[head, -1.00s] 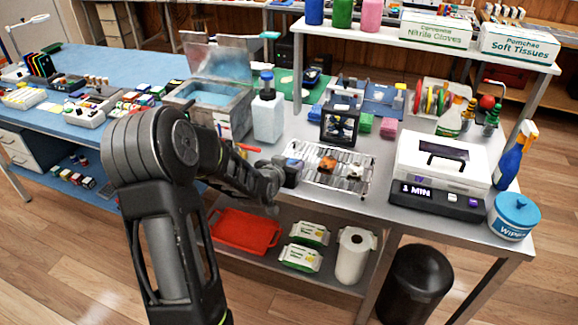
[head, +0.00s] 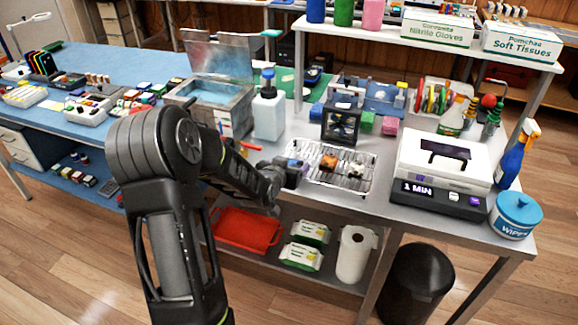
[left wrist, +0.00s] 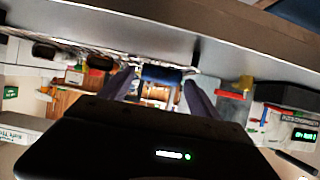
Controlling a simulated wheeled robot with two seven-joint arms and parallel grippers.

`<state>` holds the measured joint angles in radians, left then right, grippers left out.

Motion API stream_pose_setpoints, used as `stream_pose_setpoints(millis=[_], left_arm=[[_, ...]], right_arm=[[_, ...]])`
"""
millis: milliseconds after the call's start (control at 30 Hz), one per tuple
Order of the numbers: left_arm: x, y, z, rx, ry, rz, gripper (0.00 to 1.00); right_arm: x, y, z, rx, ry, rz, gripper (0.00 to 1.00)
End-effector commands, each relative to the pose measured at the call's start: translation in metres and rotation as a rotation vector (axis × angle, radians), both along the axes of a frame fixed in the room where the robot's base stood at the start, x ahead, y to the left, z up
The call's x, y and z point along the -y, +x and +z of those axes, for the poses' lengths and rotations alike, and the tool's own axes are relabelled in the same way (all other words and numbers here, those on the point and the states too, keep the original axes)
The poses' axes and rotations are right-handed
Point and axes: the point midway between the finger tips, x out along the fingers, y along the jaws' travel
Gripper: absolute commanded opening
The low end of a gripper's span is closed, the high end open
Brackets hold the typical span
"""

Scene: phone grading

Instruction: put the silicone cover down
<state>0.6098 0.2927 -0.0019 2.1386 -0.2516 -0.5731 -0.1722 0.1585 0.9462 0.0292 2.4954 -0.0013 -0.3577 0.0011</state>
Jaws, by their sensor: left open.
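My left gripper (head: 297,171) is at the left end of a wire rack (head: 352,188) on the steel bench, its fingers spread. A small purple-blue item (head: 295,162) shows at the gripper, and in the left wrist view a blue item (left wrist: 162,74) lies between the open fingers (left wrist: 160,83). I cannot tell whether either is the silicone cover. An orange-brown piece (head: 328,162) and another small piece (head: 357,168) lie on the rack. The gripper partly hides the rack's left end. My right gripper is not in view.
A black framed device (head: 340,125) stands just behind the rack. A white pump bottle (head: 268,112) and an open metal basin (head: 215,98) stand to the left. A white-lidded unit (head: 443,160) marked "1 MIN" stands to the right. The bench's front edge is close to the gripper.

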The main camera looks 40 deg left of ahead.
Motion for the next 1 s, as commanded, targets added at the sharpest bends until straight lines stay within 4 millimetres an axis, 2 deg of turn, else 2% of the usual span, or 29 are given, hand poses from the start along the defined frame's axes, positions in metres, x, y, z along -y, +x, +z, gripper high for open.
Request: stream_pose_setpoints(millis=[167, 367, 700, 833, 1000], left_arm=[[0.001, -0.002, 0.005, 0.0, 0.0, 0.0, 0.72], [0.009, -0.028, 0.017, 0.002, 0.001, 0.002, 0.72], [0.03, -0.084, 0.046, 0.002, 0.003, 0.001, 0.72], [0.034, -0.097, 0.052, 0.002, 0.0, 0.001, 0.72], [0.037, -0.103, 0.054, 0.0, 0.0, 0.0, 0.72]], right_arm=[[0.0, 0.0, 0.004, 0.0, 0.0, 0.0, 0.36], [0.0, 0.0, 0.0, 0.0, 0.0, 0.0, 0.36], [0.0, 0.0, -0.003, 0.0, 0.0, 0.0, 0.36], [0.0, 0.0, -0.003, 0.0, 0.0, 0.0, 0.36], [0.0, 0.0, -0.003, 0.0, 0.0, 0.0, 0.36]])
